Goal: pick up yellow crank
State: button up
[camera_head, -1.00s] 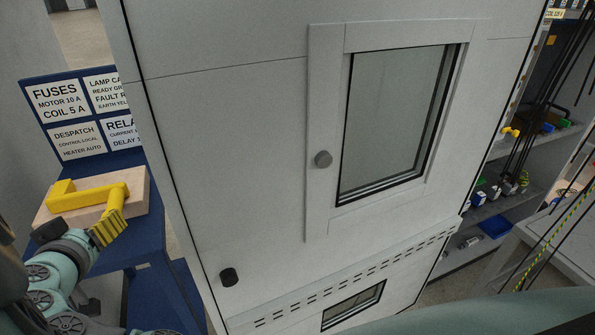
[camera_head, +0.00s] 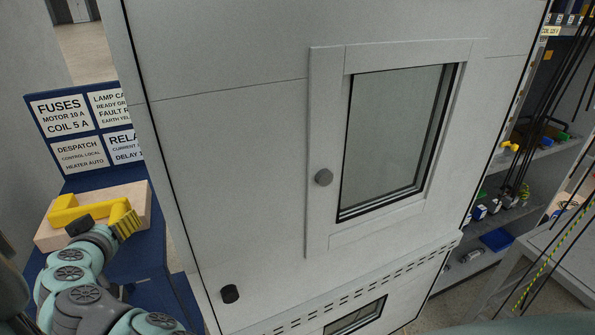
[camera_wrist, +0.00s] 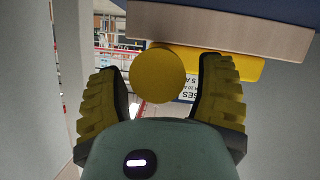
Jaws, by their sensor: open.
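The yellow crank (camera_head: 68,212) lies on a light wooden block (camera_head: 48,238) on a blue stand at the left of the head view. My gripper (camera_head: 103,224) is at the near right side of the crank and partly hides it. In the wrist view, the crank's round yellow end (camera_wrist: 157,74) shows between the two ribbed yellow fingers of my gripper (camera_wrist: 163,85). The fingers are open, with a visible gap on each side of the round end. A yellow bar of the crank (camera_wrist: 235,68) runs behind the right finger, along the wooden block (camera_wrist: 220,32).
A blue label board (camera_head: 85,125) rises behind the block. Shelves with small parts (camera_head: 500,205) are at the far right.

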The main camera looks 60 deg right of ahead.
jog(key=shift+x, duration=1.15)
jog(key=shift+c, duration=0.3)
grip_shut()
jog(key=shift+r, duration=0.15)
